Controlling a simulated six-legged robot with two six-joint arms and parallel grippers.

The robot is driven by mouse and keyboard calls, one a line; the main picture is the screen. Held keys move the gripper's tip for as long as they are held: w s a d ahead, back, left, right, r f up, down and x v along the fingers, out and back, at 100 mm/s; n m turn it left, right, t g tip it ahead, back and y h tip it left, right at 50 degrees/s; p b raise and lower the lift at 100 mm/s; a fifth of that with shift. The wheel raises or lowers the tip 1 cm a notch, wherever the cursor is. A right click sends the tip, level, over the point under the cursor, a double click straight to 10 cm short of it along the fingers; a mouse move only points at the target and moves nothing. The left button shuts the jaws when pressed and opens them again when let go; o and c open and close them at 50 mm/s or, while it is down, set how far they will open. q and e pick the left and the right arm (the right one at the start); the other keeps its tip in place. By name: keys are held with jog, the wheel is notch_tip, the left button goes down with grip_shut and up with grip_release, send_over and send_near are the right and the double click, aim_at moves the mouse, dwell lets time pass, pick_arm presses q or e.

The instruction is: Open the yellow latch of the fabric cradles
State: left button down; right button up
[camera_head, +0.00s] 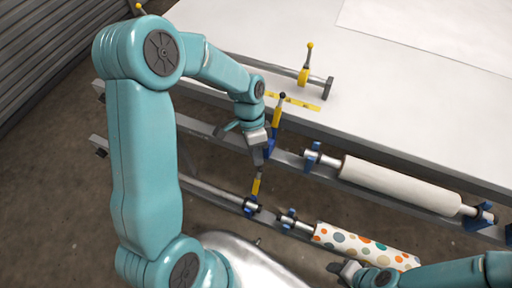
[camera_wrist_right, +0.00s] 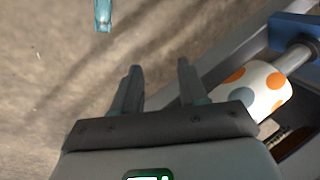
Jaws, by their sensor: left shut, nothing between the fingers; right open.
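A lower yellow latch (camera_head: 257,185) stands up from the lower rail near a blue cradle (camera_head: 250,206). My left gripper (camera_head: 258,159) is shut and empty just above the tip of this latch; I cannot tell whether they touch. A second yellow latch (camera_head: 277,117) with a dark knob stands at a blue cradle on the upper rail, right of my left gripper. My right gripper (camera_head: 346,271) is open and empty beside the near end of the dotted roll (camera_head: 360,245). The right wrist view shows its parted fingers (camera_wrist_right: 158,85) and the dotted roll (camera_wrist_right: 258,88) at right.
A white roll (camera_head: 395,184) lies on the upper rail between blue cradles. A yellow lever (camera_head: 305,66) and a grey bar stand on the white table (camera_head: 420,110). My left arm covers the left part of the rails. Floor shows between the rails.

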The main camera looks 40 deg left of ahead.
pick_arm(q)
jog(key=shift+s+d+r+t+b, duration=0.15)
jog(key=shift+s+r+t+b, duration=0.25)
jog(key=shift+s, duration=0.25)
jog(key=shift+s+d+r+t+b, duration=0.2)
jog(key=shift+s+r+b, duration=0.1)
jog(key=shift+s+b, duration=0.25)
jog(key=shift+r, duration=0.1)
jog(key=shift+r+p, duration=0.75)
jog(key=shift+r, duration=0.05)
jog(key=shift+r, duration=0.1)
